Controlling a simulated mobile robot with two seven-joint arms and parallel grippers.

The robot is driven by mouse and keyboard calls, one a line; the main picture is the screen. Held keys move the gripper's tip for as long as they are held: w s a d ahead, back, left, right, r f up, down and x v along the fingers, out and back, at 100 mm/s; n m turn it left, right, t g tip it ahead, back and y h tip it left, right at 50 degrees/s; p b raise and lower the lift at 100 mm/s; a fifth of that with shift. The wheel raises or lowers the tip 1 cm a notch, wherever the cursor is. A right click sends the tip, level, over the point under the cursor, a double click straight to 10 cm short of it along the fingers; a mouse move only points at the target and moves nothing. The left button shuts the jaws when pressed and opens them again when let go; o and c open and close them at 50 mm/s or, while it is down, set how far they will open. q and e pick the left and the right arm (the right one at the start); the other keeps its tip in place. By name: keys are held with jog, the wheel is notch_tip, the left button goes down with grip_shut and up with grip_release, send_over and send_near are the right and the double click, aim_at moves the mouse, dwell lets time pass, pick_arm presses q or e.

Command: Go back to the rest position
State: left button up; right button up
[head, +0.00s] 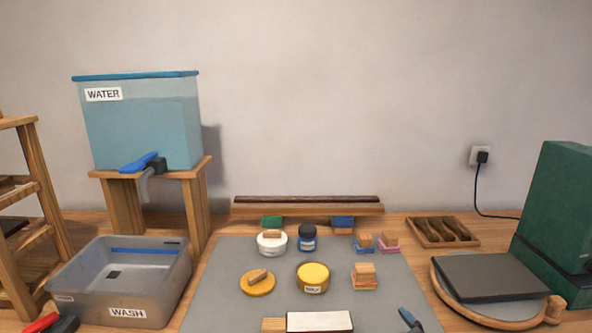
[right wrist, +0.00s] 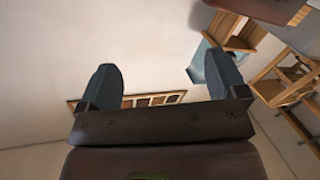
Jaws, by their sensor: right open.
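My right gripper (right wrist: 162,62) shows in the right wrist view with its two blue-grey fingers spread wide apart. Nothing is between the fingers. Behind them are a pale surface and a wooden frame with several openings (right wrist: 155,100). I cannot make out either gripper in the head view, and my left gripper is not in view.
A grey mat (head: 225,290) holds jars, blocks and a yellow lid (head: 314,276). The water tank (head: 140,130) stands on a wooden stand above the wash tub (head: 75,275). A turntable (head: 490,312) and green box (head: 555,210) are at right.

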jog(key=s+d+f+m+g+h, duration=0.1)
jog(key=s+d+f+m, duration=0.1)
jog(key=s+f, duration=0.4)
jog(key=s+d+f+m+g+h, duration=0.2)
jog(key=s+d+f, duration=0.2)
jog(key=s, duration=0.7)
jog(key=s+d+f+m+g+h, duration=0.2)
jog(key=s+d+f+m, duration=0.1)
jog(key=s+f, duration=0.4)
jog(key=shift+s+d+f+p, duration=0.35)
jog(key=shift+s+p, duration=0.1)
jog(key=shift+s, duration=0.3)
jog(key=shift+a, duration=0.1)
